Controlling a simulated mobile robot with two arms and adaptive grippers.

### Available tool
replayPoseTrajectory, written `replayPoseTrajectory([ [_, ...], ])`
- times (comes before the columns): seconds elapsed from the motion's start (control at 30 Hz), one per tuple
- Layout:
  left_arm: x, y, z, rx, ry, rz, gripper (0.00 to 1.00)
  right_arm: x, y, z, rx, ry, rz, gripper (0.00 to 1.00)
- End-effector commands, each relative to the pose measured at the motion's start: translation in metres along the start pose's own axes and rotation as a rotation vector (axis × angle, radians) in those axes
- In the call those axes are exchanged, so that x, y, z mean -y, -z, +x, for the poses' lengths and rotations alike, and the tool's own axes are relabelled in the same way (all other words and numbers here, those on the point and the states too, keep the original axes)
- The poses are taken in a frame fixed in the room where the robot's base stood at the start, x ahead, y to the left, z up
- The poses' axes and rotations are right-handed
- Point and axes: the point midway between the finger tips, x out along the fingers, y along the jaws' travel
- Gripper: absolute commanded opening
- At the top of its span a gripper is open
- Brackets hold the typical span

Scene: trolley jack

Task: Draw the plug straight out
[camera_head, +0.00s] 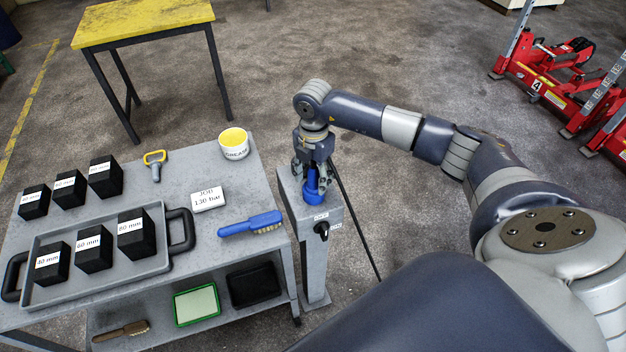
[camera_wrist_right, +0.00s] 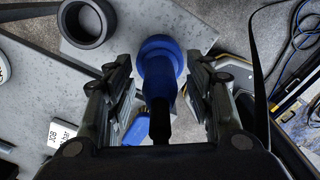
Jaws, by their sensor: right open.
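The blue plug (camera_head: 313,193) stands upright at the top of a narrow grey pedestal (camera_head: 323,222), beside the trolley. My right gripper (camera_head: 312,178) points down over it, with its fingers on either side. In the right wrist view the blue plug (camera_wrist_right: 160,62) lies between the two open fingers of my right gripper (camera_wrist_right: 162,76). Gaps show between the plug and both fingers, so it is not gripped. The plug's lower end is hidden. My left gripper is not in view.
A grey trolley (camera_head: 190,170) stands left of the pedestal, holding a blue brush (camera_head: 250,224), a grease tin (camera_head: 234,150), a JOB 130 bar card (camera_head: 208,199) and several black blocks. A black knob (camera_head: 322,230) is on the pedestal's front.

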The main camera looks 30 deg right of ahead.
Motion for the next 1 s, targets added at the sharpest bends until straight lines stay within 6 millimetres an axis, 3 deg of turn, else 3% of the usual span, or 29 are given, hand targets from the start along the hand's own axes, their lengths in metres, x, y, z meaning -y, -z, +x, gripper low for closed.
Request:
replayPoseTrajectory([
  [0.07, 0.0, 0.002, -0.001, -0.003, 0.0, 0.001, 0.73, 0.0, 0.0, 0.0, 0.0, 0.0, 0.0, 0.49],
  [0.1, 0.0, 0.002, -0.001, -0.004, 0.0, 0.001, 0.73, 0.0, 0.0, 0.0, 0.0, 0.0, 0.0, 0.45],
  [0.3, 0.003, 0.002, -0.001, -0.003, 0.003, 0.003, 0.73, 0.0, 0.0, 0.0, 0.0, 0.0, 0.0, 0.0],
  [0.57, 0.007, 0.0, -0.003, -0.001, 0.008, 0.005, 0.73, 0.0, 0.0, -0.004, 0.0, -0.001, 0.0, 0.0],
  [1.0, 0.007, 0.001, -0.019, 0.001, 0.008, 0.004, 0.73, 0.0, 0.0, -0.026, 0.0, -0.001, 0.0, 0.0],
])
